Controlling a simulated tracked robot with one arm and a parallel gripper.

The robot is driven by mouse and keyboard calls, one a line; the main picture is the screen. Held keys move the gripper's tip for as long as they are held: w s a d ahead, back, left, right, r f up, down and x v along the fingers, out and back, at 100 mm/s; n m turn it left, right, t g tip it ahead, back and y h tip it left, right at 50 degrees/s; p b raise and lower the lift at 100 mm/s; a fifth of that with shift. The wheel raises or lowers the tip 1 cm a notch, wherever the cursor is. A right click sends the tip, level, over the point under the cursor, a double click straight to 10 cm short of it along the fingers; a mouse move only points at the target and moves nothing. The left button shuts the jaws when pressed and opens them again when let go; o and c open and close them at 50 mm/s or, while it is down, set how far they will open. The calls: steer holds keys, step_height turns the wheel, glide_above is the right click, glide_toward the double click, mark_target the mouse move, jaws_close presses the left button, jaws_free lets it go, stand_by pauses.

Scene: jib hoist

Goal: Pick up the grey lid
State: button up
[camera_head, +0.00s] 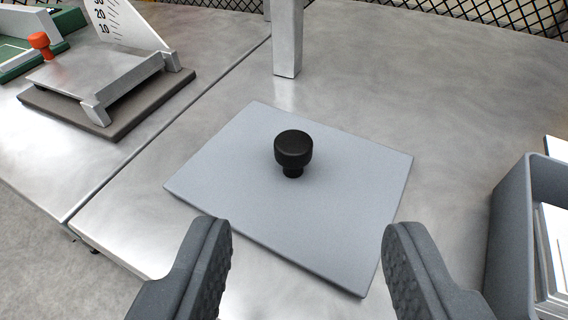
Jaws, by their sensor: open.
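The grey lid (240,195) is a flat square plate lying on the metal bench in the middle of the view. A black round knob (293,150) stands up from its centre. My gripper (305,245) is open and empty, with one dark finger at the lower left and one at the lower right. The fingers are nearer to the camera than the knob and apart from it. What lies under the lid is hidden.
A grey bin (512,235) with white flat pieces stands at the right edge. A metal post (287,40) rises behind the lid. A tilting device with a scale (95,75) and an orange knob (40,42) sit at the upper left. Black mesh fencing (480,15) runs along the back.

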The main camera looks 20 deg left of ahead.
mark_target(292, 156)
steer(key=b+x, duration=0.1)
steer(key=x, duration=0.5)
steer(key=shift+f, duration=0.1)
steer(key=shift+a+f+b+x, duration=0.15)
steer(key=shift+b+x, duration=0.3)
steer(key=shift+x, duration=0.85)
steer(key=shift+a+f+b+x, duration=0.1)
steer(key=shift+b+x, duration=0.3)
steer(key=shift+x, duration=0.85)
steer(key=shift+s, duration=0.2)
jaws_close()
